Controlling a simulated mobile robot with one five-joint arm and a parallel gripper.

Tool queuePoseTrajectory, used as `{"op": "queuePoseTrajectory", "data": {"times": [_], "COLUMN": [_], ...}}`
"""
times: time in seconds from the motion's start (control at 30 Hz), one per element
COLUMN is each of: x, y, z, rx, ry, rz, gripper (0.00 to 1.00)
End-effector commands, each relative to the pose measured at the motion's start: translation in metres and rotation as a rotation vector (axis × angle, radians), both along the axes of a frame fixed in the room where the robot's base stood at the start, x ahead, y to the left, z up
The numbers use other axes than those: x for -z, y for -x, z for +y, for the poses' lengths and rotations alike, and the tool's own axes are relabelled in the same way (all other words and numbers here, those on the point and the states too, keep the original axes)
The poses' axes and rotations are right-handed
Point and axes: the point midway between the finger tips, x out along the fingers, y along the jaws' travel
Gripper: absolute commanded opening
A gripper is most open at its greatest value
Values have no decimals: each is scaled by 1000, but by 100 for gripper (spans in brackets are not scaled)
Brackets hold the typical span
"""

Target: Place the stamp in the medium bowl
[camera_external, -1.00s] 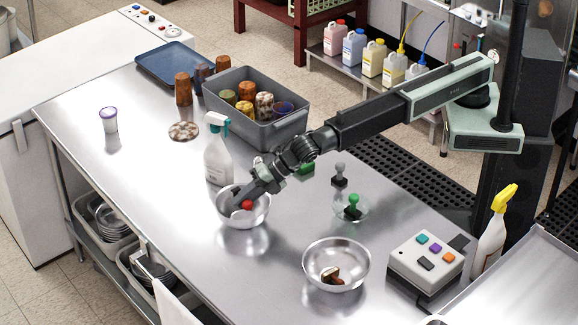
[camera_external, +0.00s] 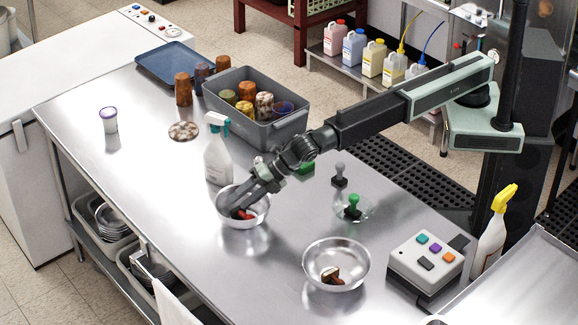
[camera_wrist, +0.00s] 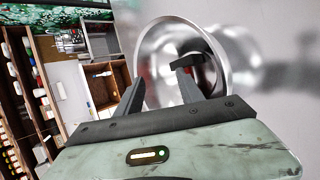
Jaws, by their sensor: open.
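A steel bowl (camera_external: 230,218) stands left of centre on the counter; by size it is the middle one of three bowls.
A spray bottle (camera_external: 217,165) is close behind my gripper. A grey bin (camera_external: 276,133) stands farther back.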

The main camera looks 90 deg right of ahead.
Motion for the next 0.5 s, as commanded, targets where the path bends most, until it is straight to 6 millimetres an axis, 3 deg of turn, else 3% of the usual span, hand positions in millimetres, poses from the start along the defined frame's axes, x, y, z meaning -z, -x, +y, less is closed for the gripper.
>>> {"op": "queuePoseTrajectory", "data": {"times": [0.33,0.5], "x": [-64,-71], "y": [0,0], "z": [0,0], "rx": [0,0], "ry": [0,0], "rz": [0,0], "gripper": [45,45]}}
